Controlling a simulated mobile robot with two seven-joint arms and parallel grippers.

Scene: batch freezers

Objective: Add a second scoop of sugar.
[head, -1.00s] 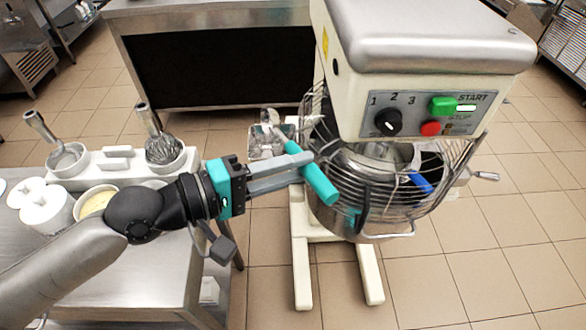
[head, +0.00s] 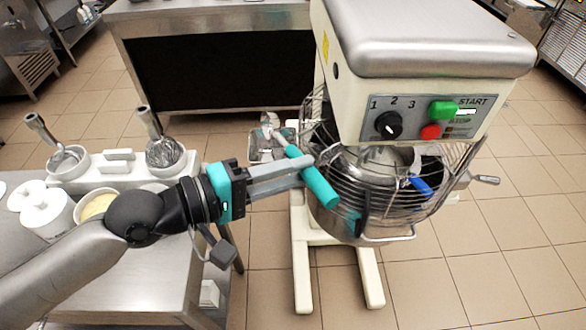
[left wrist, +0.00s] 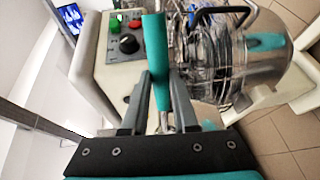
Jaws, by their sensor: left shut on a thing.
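My left gripper (head: 306,170) is shut on the teal handle of a scoop (head: 318,184), at the near left side of the mixer. The scoop's metal head (head: 270,122) points away to the upper left; whether it holds sugar cannot be told. In the left wrist view the teal handle (left wrist: 157,50) stands between the fingertips (left wrist: 160,78). The mixer's steel bowl (head: 330,222) sits behind a wire guard (head: 440,190); it also shows in the left wrist view (left wrist: 262,72). A bowl of pale yellowish contents (head: 97,205) stands on the left table, partly behind my arm. My right gripper is out of view.
The mixer's panel (head: 420,125) has a dial and green and red buttons. On the left table are a white lidded jar (head: 45,208) and a white holder (head: 118,162) with a whisk (head: 162,150) and another utensil. A metal pan (head: 262,148) lies behind the scoop.

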